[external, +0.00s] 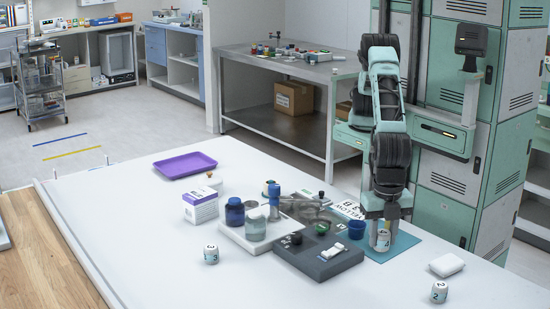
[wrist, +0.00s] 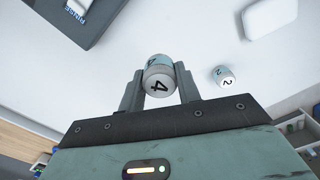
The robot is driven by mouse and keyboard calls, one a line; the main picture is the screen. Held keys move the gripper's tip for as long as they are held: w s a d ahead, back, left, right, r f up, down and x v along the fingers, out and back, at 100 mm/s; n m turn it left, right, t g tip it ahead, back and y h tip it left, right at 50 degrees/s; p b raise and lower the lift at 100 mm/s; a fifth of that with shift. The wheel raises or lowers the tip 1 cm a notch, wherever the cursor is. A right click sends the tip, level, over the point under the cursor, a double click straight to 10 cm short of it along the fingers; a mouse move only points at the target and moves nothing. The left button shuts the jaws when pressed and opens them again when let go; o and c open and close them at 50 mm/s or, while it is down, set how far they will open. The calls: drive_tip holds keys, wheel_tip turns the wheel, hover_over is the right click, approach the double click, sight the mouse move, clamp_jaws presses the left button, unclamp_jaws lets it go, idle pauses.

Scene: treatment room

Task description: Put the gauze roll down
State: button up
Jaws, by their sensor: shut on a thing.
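The gauze roll (external: 382,240) is a small white cylinder with a teal band and a number 4. In the wrist view the roll (wrist: 158,82) sits between my two fingers, its numbered end facing the camera. My gripper (external: 383,225) is shut on it, pointing down at the right part of the white table. The roll shows against the teal mat (external: 405,246); I cannot tell whether it touches the surface. Two similar rolls stand apart on the table: one marked 2 (external: 439,292), also in the wrist view (wrist: 223,76), and one marked 3 (external: 211,254).
A white block (external: 446,265) lies to the right. Jars, a box (external: 201,206) and a purple tray (external: 185,164) are further left. The front table area is clear.

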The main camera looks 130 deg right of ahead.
drive_tip(key=s+a+r+n+p, duration=0.1)
drive_tip(key=s+a, duration=0.3)
drive_tip(key=s, duration=0.4)
drive_tip(key=s+a+r+n+p, duration=0.15)
drive_tip(key=s+a, duration=0.25)
drive_tip(key=s, duration=0.5)
hover_over(448, 261)
wheel_tip(448, 261, down, 5)
drive_tip(key=shift+s, duration=0.1)
drive_tip(key=shift+f+p, duration=0.65)
drive_tip(key=shift+f, duration=1.7)
drive_tip(key=shift+f, duration=0.1)
drive_tip(key=o, duration=0.9)
drive_tip(key=shift+o, duration=0.2)
